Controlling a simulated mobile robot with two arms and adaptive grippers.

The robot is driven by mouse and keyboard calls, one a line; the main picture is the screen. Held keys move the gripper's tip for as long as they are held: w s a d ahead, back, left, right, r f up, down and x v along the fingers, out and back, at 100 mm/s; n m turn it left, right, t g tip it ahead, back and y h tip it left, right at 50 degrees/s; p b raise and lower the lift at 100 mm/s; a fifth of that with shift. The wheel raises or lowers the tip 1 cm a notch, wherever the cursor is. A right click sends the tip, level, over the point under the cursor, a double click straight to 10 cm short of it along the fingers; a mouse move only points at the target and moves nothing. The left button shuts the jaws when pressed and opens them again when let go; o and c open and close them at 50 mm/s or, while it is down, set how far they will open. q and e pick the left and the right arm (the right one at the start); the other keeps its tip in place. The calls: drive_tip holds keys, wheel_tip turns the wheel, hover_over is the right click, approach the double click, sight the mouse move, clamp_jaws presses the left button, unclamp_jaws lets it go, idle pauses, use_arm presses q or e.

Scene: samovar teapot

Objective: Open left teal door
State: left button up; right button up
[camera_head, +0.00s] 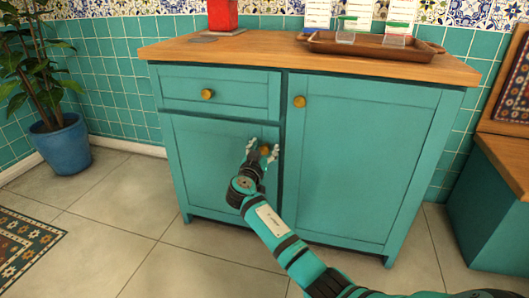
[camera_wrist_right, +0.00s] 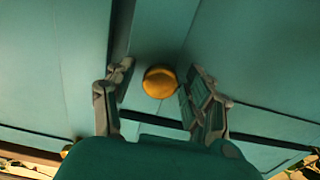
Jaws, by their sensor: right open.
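The left teal door (camera_head: 205,165) is the lower left panel of the cabinet, below a drawer, and it looks shut. Its round golden knob (camera_head: 265,150) is near the door's upper right corner. My right gripper (camera_head: 262,148) is at this knob, with one finger on each side of it. In the right wrist view the knob (camera_wrist_right: 159,82) shows between the two open fingers (camera_wrist_right: 157,85), with space on both sides. I cannot tell how deep the knob is between them. My left gripper is not in view.
The drawer above has its own knob (camera_head: 207,94), and the larger right door (camera_head: 360,160) has another (camera_head: 299,101). A brown tray (camera_head: 370,47) with glasses is on the wooden top (camera_head: 255,47). A blue plant pot (camera_head: 62,145) stands left; the tiled floor before the door is clear.

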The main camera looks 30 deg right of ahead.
drive_tip(key=shift+d, duration=0.1)
clamp_jaws()
idle(0.3)
